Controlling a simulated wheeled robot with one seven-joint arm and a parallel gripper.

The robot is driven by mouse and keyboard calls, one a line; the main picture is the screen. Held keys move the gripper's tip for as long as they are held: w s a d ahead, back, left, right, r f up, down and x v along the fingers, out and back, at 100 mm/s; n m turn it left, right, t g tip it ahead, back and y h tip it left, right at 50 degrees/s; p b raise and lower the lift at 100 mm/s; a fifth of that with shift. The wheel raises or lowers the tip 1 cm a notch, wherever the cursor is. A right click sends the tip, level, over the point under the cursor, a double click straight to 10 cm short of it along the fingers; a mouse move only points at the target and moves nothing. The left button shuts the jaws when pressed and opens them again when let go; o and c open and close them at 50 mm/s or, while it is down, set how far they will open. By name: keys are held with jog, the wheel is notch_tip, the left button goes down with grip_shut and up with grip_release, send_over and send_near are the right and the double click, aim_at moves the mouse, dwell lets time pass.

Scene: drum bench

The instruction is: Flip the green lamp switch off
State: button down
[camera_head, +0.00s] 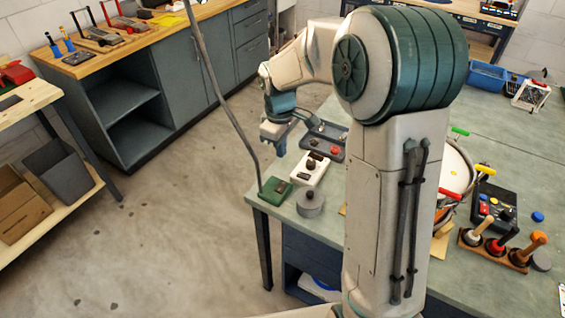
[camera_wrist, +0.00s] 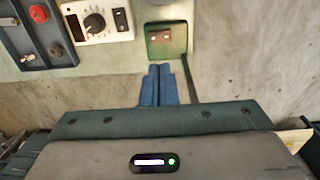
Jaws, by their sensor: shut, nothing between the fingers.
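The green lamp switch box (camera_head: 277,191) sits at the near left corner of the bench in the head view. A dark lamp stalk (camera_head: 225,104) rises beside the box. My gripper (camera_head: 277,150) hangs above the bench's left edge, apart from the box. In the wrist view my blue fingers (camera_wrist: 158,72) are together and empty, just below the green box in the picture.
A white box with a black dial (camera_wrist: 118,34) stands beside the green box. A grey box with a red knob (camera_head: 322,134) lies behind it. A round grey piece (camera_head: 310,204) is close by. The floor (camera_head: 190,210) left of the bench is open.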

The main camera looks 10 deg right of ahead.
aim_at(284, 184)
jog(key=b, duration=0.3)
jog(key=shift+a+f+t+h, duration=0.1)
jog(key=shift+f+t+h, duration=0.2)
jog(key=shift+t, duration=0.1)
jog(key=shift+r+b, duration=0.4)
jog(key=shift+b, duration=0.35)
jog(key=f, duration=0.4)
jog(key=w+f+p, duration=0.1)
jog(key=f, duration=0.4)
jog(key=d+f, duration=0.1)
jog(key=f, duration=0.3)
jog(key=shift+w+f, duration=0.15)
jog(key=shift+f, duration=0.35)
